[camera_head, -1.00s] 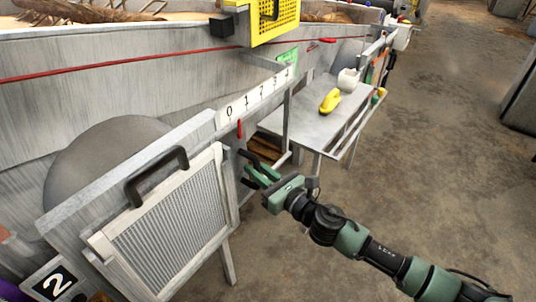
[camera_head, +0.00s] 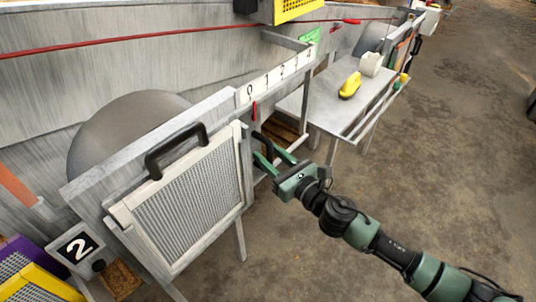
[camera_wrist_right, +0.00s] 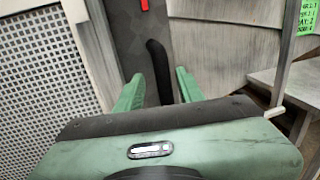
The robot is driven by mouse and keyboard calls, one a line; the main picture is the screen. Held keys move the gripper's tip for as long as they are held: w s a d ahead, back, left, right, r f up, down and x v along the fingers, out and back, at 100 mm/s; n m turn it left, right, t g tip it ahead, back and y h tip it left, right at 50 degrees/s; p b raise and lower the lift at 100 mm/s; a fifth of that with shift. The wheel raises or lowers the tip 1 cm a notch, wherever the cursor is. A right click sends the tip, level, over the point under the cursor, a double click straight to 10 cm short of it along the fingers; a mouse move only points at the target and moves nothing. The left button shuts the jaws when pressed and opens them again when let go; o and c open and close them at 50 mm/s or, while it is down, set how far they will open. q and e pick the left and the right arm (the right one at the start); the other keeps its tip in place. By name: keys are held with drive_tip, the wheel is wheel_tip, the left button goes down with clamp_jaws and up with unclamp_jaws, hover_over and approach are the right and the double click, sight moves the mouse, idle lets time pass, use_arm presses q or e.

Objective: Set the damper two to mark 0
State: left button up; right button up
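Damper two appears as a grey panel with a mesh screen (camera_head: 190,205) and a black handle on top, beside a "2" sign (camera_head: 76,246). A white scale strip (camera_head: 274,79) marked 0 to 4 runs along its upper right. A red pointer (camera_head: 255,110) hangs just below the strip near the 0. A black lever (camera_wrist_right: 158,70) stands below the pointer. My right gripper (camera_head: 264,156) is open at the lever. In the right wrist view its fingers (camera_wrist_right: 157,92) lie either side of the lever, with gaps showing. My left gripper is out of view.
A metal table (camera_head: 335,105) with a yellow object (camera_head: 350,85) and a white object (camera_head: 370,64) stands beyond the scale. Purple and yellow trays (camera_head: 35,280) sit at the lower left.

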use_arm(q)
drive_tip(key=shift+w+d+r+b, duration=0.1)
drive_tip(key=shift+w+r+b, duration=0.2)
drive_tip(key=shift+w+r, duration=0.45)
use_arm(e)
drive_tip(key=v, duration=0.7)
drive_tip(key=shift+s, duration=0.3)
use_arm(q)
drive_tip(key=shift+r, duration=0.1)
